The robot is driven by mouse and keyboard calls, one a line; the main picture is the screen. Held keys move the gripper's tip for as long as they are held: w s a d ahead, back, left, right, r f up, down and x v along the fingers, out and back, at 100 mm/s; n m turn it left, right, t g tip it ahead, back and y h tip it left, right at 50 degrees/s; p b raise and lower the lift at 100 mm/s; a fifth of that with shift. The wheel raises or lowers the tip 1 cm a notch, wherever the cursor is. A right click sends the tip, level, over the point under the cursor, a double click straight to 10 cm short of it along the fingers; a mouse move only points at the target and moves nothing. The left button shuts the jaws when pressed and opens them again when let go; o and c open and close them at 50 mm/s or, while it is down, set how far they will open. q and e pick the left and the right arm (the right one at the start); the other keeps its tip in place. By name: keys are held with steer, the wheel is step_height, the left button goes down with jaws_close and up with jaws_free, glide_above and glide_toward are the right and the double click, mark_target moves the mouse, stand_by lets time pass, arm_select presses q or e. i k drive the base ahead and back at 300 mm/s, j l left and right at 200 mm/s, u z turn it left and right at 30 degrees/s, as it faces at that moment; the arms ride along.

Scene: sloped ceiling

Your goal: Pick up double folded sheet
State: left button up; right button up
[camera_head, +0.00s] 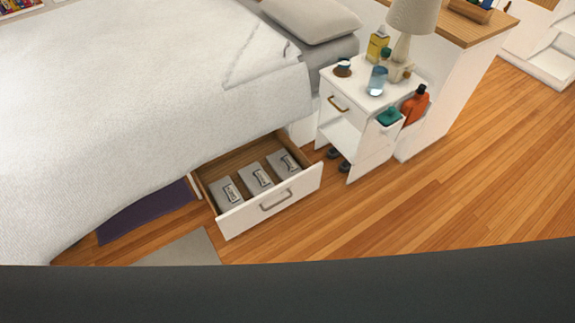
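Three grey folded sheets with labels lie side by side in an open drawer (252,213) under the bed. They are the left sheet (229,194), the middle sheet (256,178) and the right sheet (283,163). The labels are too small to read, so I cannot tell which one is the double. The drawer is pulled out, with a handle on its white front. Neither of my grippers shows in the head view.
The bed (150,100) with a white cover stands at left above the drawer. A white nightstand (336,127) with a lamp (410,25), bottles and a blue glass (377,81) stands right of the drawer. Wooden floor (420,200) is clear at right. A grey mat (185,250) lies in front.

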mark_target(254, 177)
steer(key=i+j+z, duration=0.15)
steer(key=i+z, duration=0.2)
steer(key=i+j+z, duration=0.4)
steer(key=i, duration=0.15)
steer(key=i+j+z, duration=0.35)
